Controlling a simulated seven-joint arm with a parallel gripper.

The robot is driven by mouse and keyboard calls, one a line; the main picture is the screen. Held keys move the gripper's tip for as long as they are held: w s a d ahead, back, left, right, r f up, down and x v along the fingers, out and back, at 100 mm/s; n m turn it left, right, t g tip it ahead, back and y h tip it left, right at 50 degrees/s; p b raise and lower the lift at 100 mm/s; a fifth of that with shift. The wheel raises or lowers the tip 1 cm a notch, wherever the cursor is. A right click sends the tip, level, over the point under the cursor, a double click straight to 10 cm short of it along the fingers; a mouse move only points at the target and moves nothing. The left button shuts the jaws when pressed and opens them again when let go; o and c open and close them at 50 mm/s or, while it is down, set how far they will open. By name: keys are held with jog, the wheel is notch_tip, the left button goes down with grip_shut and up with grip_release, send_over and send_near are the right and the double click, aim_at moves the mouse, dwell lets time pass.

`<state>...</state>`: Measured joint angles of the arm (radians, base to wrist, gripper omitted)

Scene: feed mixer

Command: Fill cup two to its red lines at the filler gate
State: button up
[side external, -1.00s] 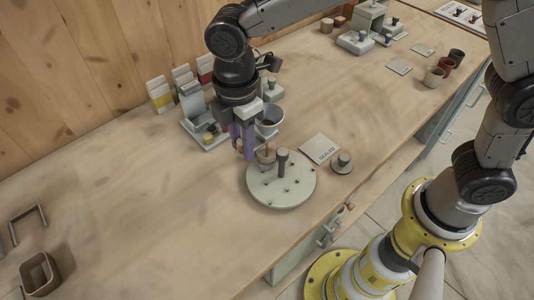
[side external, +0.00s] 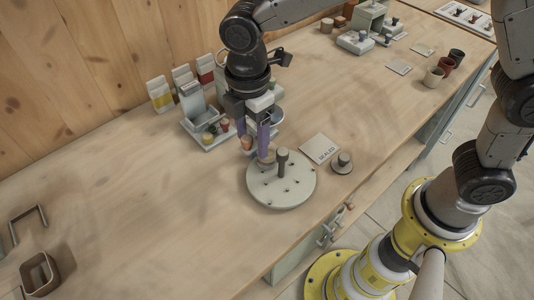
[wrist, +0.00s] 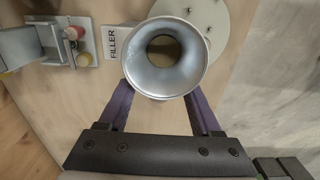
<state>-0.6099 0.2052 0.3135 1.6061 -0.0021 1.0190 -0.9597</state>
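My gripper (side external: 255,138) points down at the near side of the filler, with its two purple fingers apart. In the wrist view my gripper (wrist: 162,105) has its fingers on either side of the lower part of a grey funnel (wrist: 137,58); its rim hides the fingertips. Whether they touch anything cannot be told. The funnel (side external: 278,116) is mostly hidden in the side view.
A post (side external: 283,160) rises from the round plate. A "SEALED" card (side external: 319,148) and a round knobbed piece (side external: 342,163) lie to its right. A tray (side external: 200,141) with small coloured pieces sits left of my gripper. The left table is mostly clear.

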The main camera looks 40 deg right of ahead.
jog(key=shift+r, duration=3.05)
jog(key=shift+r, duration=0.15)
jog(key=d+r+m, duration=0.1)
jog(key=d, duration=0.1)
jog(key=s+d+r+m, duration=0.1)
jog(key=d, duration=0.1)
jog(key=d+r+m+t, duration=0.1)
jog(key=d, duration=0.1)
jog(key=shift+s+d+r+y, duration=0.1)
jog(key=shift+s+r+y, duration=0.1)
jog(key=shift+s+y, duration=0.1)
jog(key=s+d+m+t, duration=0.4)
jog(key=s+d+m, duration=1.1)
jog(key=s+d, duration=0.1)
jog(key=shift+d+f+t, duration=0.25)
jog(key=shift+d+t, duration=0.05)
jog(key=shift+d, duration=0.5)
